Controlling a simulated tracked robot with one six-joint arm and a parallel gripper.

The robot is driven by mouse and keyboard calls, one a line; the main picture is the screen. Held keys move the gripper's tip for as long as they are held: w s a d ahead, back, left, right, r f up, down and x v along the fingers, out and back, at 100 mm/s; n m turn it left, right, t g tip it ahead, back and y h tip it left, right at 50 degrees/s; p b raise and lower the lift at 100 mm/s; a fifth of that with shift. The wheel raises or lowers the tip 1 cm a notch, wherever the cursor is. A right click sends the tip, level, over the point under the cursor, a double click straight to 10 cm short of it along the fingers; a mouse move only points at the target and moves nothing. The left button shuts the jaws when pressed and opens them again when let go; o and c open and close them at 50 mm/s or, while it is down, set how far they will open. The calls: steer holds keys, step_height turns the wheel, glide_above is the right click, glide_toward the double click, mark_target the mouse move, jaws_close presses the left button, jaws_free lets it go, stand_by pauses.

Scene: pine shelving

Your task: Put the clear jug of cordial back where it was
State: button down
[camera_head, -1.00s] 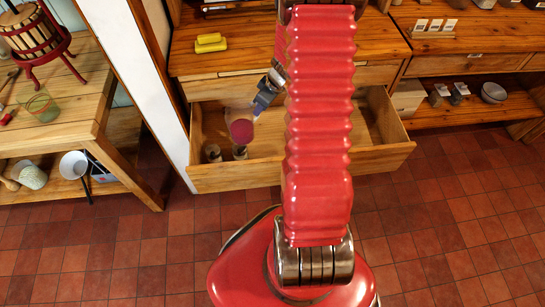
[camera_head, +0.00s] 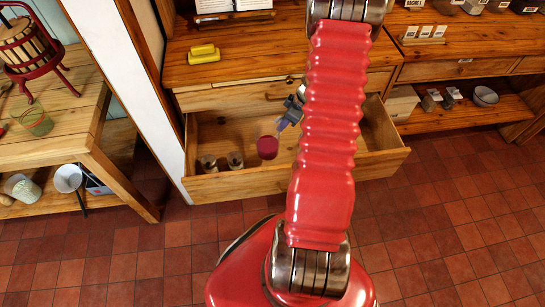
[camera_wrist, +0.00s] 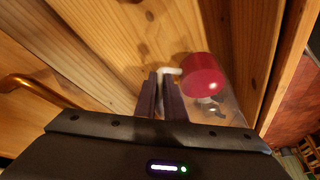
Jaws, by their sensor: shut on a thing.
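The clear jug of cordial (camera_head: 267,147) shows its dark red contents inside the outline of the open drawer (camera_head: 300,177). In the wrist view the jug (camera_wrist: 203,78) is just right of the fingertips, its clear wall hard to make out. My gripper (camera_head: 283,123) is shut on the jug at its pale handle; in the wrist view its two dark fingers (camera_wrist: 161,84) close around the handle. I cannot tell whether the jug's base touches the drawer floor.
Two small glass jars (camera_head: 208,163) (camera_head: 235,160) stand in the drawer's front left, left of the jug. The drawer's front wall is close by. A white post (camera_head: 135,85) stands left of the drawer.

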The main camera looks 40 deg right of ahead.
steer(key=shift+f, duration=2.7)
steer(key=shift+f, duration=2.1)
steer(key=c, duration=1.8)
jaws_free()
steer(key=shift+f, duration=0.1)
steer(key=shift+c, duration=0.2)
steer(key=v, duration=1.2)
